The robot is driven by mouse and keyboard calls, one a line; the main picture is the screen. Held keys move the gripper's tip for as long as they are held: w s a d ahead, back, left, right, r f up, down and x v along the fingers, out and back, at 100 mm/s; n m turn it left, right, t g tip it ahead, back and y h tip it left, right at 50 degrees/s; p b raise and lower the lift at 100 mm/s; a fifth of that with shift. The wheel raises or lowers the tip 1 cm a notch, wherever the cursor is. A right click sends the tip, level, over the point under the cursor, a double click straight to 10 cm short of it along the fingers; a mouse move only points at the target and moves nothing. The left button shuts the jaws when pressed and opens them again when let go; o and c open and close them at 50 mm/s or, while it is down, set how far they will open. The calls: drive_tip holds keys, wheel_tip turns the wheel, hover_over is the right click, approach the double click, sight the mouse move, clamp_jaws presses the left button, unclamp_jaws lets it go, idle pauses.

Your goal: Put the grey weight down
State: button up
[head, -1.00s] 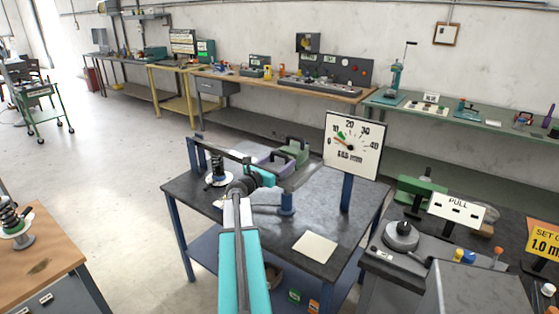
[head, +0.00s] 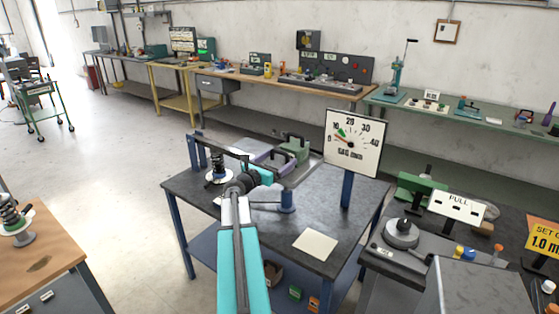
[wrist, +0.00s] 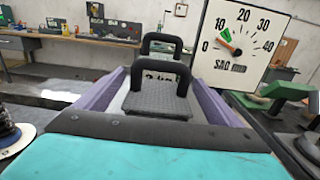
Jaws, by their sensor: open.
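The grey weight (wrist: 158,101) is a dark textured block with a black loop handle, seen low in the middle of the wrist view. My gripper (wrist: 160,84) has purple fingers, one on each side of the weight, spread apart. In the head view my gripper (head: 272,159) is over the back of the dark table, and its wrist partly hides the weight. A green weight (head: 296,148) with a dark handle stands just beyond. The weight's underside is hidden, so I cannot tell exactly what it touches.
A dial sign (head: 352,143) stands on a blue post at right, its red needle between 0 and 10. A spring (head: 217,168) stands under a lever at left. A pale square (head: 315,244) lies on the table (head: 265,232). The front of the table is mostly clear.

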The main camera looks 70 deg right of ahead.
drive_tip(key=b+v, duration=0.2)
drive_tip(key=v, duration=0.9)
idle(0.6)
drive_tip(key=w+a+f+m+t+y, duration=0.15)
drive_tip(key=w+a+f, duration=0.3)
drive_tip(key=f, duration=0.45)
drive_tip(key=w+a+f+m+t+y, duration=0.1)
drive_tip(key=w+a+f+m+y, duration=0.2)
drive_tip(key=a+f, duration=0.5)
drive_tip(key=w+a+f+m+y, duration=0.1)
drive_tip(key=w+a+f+y, duration=0.1)
drive_tip(key=a+f, duration=0.75)
drive_tip(key=w+a+f+m+y, duration=0.2)
drive_tip(key=w+a+f+y, duration=0.1)
drive_tip(key=a+f, duration=0.65)
drive_tip(key=s+a+f+m+y, duration=0.2)
drive_tip(key=a+f+y, duration=0.1)
drive_tip(key=a+f, duration=0.8)
drive_tip(key=s+a+f+m+g+y, duration=0.1)
drive_tip(key=s+a+f, duration=0.2)
drive_tip(key=s+a, duration=0.2)
drive_tip(key=s+a+f+m+g+y, duration=0.1)
drive_tip(key=s+a, duration=0.4)
drive_tip(key=a, duration=0.7)
drive_tip(key=s+a+f+m+g+y, duration=0.1)
drive_tip(key=s+a+f+m+y, duration=0.2)
drive_tip(key=s+a+f, duration=0.2)
drive_tip(key=a, duration=0.3)
drive_tip(key=shift+a+f+g, duration=0.2)
drive_tip(key=shift+f+g, duration=0.15)
